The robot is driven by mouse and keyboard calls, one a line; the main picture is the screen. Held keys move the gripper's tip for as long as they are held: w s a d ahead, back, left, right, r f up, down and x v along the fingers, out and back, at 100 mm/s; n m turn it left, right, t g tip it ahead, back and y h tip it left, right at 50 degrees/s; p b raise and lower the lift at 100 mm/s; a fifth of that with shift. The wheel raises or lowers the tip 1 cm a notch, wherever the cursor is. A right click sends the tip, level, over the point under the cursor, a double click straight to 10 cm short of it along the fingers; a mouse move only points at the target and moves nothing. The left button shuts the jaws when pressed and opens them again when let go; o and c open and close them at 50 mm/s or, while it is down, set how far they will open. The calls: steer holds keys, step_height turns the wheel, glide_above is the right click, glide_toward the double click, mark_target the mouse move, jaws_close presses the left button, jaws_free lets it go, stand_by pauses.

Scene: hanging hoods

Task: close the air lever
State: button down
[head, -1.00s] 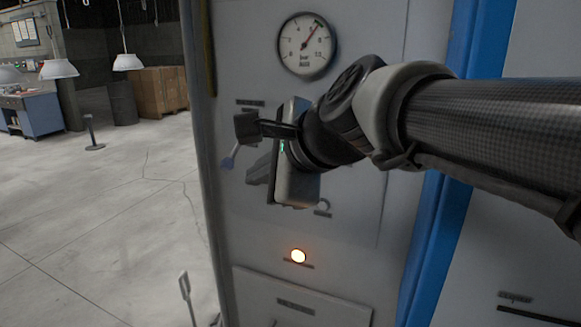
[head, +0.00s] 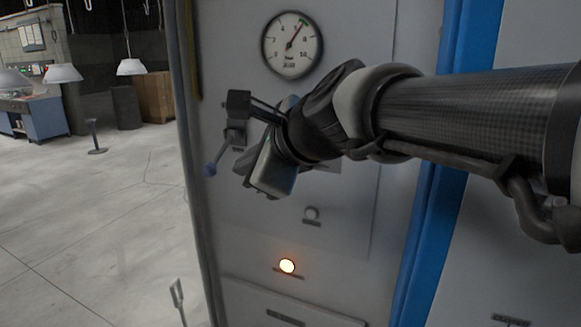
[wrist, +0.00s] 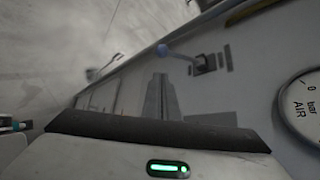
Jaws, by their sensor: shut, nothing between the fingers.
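The air lever (head: 220,155) is on the left side of the grey panel. Its blue-tipped handle slants down and left from a dark mount. It also shows in the wrist view, with its blue knob (wrist: 163,49) and mount (wrist: 205,63) ahead of the gripper. My gripper (head: 238,103) is shut and empty. In the head view its dark tips appear just above the lever's mount; whether they touch it I cannot tell. The gripper partly covers the panel around the lever.
A round air gauge (head: 291,46) sits above the gripper, its needle pointing up and right. A lit orange lamp (head: 287,266) is lower on the panel. A blue upright post (head: 425,240) borders the panel at right. Open floor (head: 90,220) lies to the left.

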mark_target(220, 153)
steer(key=x, duration=0.9)
steer(key=shift+b, duration=0.35)
steer(key=shift+r, duration=0.2)
